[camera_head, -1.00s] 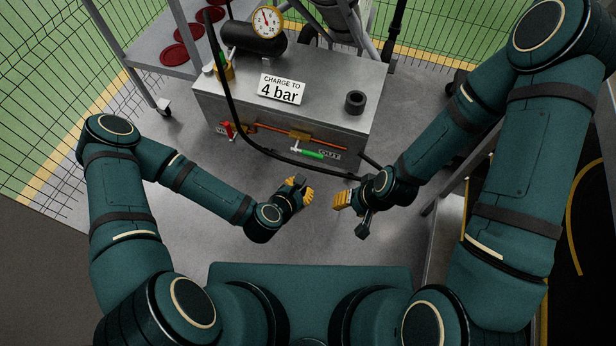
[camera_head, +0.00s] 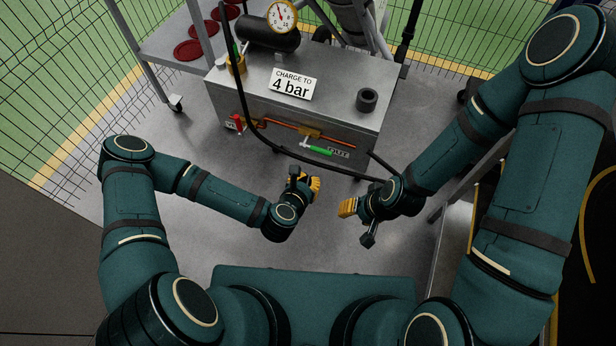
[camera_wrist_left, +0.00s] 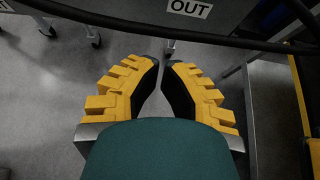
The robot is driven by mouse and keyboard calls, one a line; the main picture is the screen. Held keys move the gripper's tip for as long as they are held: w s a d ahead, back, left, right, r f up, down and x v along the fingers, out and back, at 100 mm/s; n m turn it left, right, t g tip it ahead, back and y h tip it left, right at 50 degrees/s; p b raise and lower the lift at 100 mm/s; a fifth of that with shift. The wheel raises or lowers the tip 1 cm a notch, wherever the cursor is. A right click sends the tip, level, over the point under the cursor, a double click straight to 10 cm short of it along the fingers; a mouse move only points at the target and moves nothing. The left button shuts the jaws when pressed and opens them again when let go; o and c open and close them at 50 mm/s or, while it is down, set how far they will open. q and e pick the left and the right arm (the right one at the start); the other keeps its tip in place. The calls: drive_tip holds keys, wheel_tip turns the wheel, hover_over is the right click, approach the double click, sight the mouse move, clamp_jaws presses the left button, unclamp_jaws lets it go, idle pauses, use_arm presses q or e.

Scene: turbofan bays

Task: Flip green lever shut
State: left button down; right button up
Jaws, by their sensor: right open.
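The green lever (camera_head: 320,151) is on the front face of the grey box (camera_head: 225,95), beside the black-on-white OUT label (camera_head: 338,153). Its green grip points right from a pale stem at the copper-coloured pipe. My left gripper (camera_head: 306,178) is below and in front of it, apart from it and empty. In the left wrist view its yellow-ribbed fingers (camera_wrist_left: 161,64) lean together at the tips with a narrow gap; whether that counts as open is unclear. My right gripper (camera_head: 352,224) is open and empty, lower right of the lever.
A red handle (camera_head: 236,122) sits at the pipe's left end. A black hose (camera_head: 247,118) loops across the box front, passing just below the green lever. A gauge (camera_head: 282,16), a "4 bar" sign (camera_head: 291,84) and a black ring (camera_head: 367,99) are on top. The floor in front is clear.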

sight(321, 151)
use_arm(q)
drive_tip(key=w+d+b, duration=0.1)
drive_tip(key=w+d, duration=0.1)
drive_tip(key=w, duration=0.5)
drive_tip(key=shift+d+b, duration=0.15)
drive_tip(key=shift+b, duration=0.2)
use_arm(e)
drive_tip(key=shift+w+f, duration=0.2)
drive_tip(key=shift+f, duration=0.8)
use_arm(q)
drive_tip(key=shift+d+r+p, duration=0.1)
drive_tip(key=shift+r+p, duration=0.3)
use_arm(e)
drive_tip(key=shift+d+r, duration=0.35)
drive_tip(key=shift+r, duration=0.05)
